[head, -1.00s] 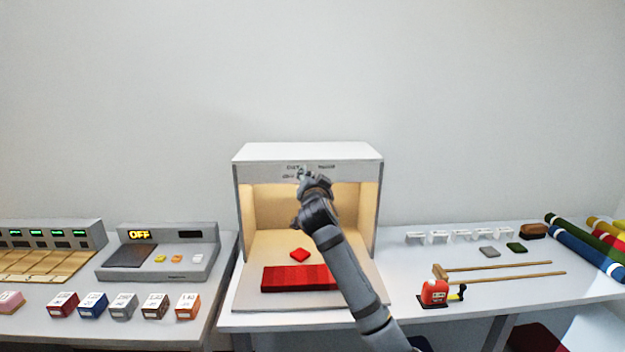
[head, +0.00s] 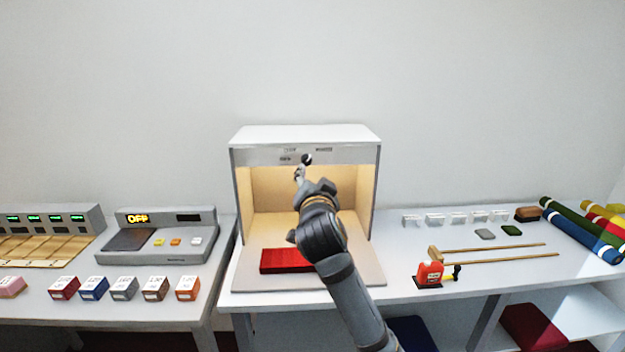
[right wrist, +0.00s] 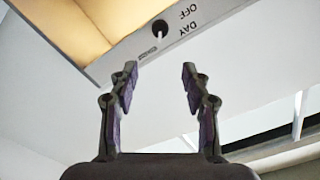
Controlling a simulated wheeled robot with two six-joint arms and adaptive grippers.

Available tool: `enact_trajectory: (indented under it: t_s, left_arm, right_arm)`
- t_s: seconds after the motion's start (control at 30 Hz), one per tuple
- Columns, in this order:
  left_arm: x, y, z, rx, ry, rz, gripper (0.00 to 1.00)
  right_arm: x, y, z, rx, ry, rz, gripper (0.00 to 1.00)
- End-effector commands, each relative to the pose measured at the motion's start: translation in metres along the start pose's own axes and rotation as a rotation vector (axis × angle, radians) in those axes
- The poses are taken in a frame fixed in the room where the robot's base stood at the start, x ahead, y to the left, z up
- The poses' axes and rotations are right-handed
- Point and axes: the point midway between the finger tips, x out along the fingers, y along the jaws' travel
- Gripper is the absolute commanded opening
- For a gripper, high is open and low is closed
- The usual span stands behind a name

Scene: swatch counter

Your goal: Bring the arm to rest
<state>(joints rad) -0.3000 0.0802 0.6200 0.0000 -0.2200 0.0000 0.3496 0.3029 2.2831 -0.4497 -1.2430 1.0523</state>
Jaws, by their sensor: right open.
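My right gripper (head: 302,172) is in front of the upper front edge of the light booth (head: 262,158). In the right wrist view the right gripper (right wrist: 158,85) is open, with nothing between its fingers. Beyond the fingertips in that view is a dark round knob (right wrist: 160,27) on the booth's front panel, beside the words OFF and DAY. The knob also shows in the head view (head: 306,159), just above the gripper. The booth interior is lit warm. My left gripper is not in view.
A red swatch strip (head: 283,261) lies on the booth floor, partly behind my right arm. To the right are a red tape tool (head: 430,274), wooden sticks (head: 495,250) and fabric rolls (head: 580,235). To the left are a device reading OFF (head: 160,240) and several coloured boxes.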

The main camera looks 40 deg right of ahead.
Motion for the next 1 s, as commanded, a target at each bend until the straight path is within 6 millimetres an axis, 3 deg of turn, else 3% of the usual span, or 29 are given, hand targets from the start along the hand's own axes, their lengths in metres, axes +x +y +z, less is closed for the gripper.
enact_trajectory:
  t_s: [0.47,0.57,0.67,0.7,0.8,0.9,1.0]
  left_arm:
    - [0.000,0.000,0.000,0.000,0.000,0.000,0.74]
    - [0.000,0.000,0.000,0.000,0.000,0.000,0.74]
    - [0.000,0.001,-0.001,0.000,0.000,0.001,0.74]
    - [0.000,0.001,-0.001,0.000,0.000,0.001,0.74]
    - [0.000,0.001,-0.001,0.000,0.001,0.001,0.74]
    - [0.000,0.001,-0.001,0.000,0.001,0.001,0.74]
    - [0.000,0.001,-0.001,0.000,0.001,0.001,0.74]
  right_arm:
    - [0.000,0.004,0.007,-0.015,-0.017,0.006,0.48]
    - [-0.007,0.022,0.045,-0.101,-0.112,0.034,0.48]
    - [-0.029,0.059,0.111,-0.265,-0.296,0.069,0.48]
    - [-0.043,0.077,0.139,-0.343,-0.385,0.079,0.48]
    - [-0.085,0.120,0.200,-0.521,-0.603,0.082,0.48]
    - [-0.129,0.156,0.243,-0.660,-0.790,0.061,0.48]
    - [-0.170,0.184,0.272,-0.764,-0.946,0.028,0.48]
